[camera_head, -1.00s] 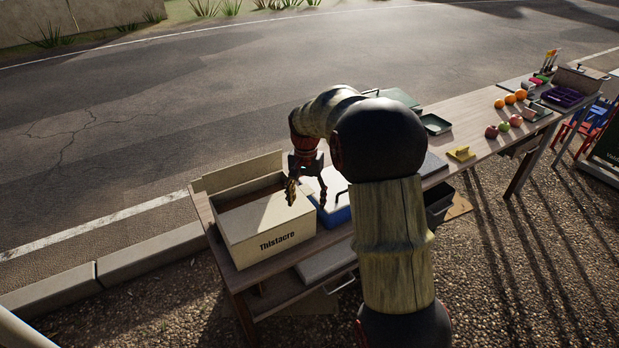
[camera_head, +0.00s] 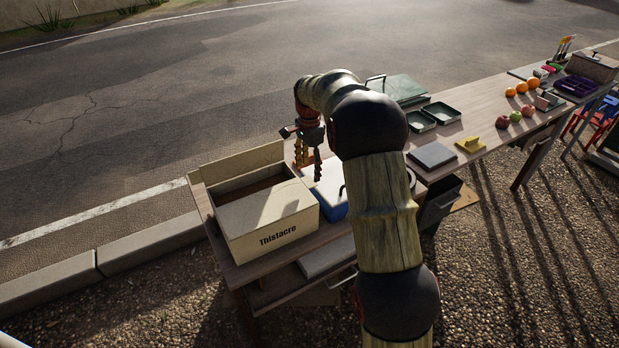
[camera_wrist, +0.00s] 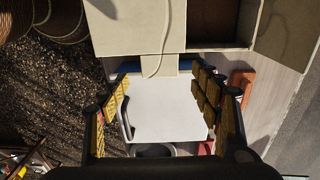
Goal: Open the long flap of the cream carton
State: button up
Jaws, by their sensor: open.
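The cream carton (camera_head: 268,238), marked "Thistacre", stands at the table's left end. One long flap (camera_head: 245,160) stands up along its far side. The other long flap (camera_head: 262,211) lies flat over the near part of the top, leaving a dark strip of the inside open behind it. In the wrist view this flat flap (camera_wrist: 165,24) is at the top, with a short flap (camera_wrist: 160,66) sticking out from the carton's end. My gripper (camera_head: 308,164) is open and empty, fingers down, just right of the carton above a blue box with a white lid (camera_head: 331,182).
The blue box's white lid fills the space between my fingers in the wrist view (camera_wrist: 168,112). Farther right are a dark flat slab (camera_head: 432,155), a yellow item (camera_head: 470,144), green trays (camera_head: 441,112) and fruit (camera_head: 515,116). The road beyond the table is clear.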

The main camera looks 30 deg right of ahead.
aim_at(310, 181)
jog(key=shift+f+b, duration=0.4)
jog(key=shift+f, duration=1.5)
jog(key=shift+c, duration=0.3)
jog(key=c, duration=1.5)
grip_shut()
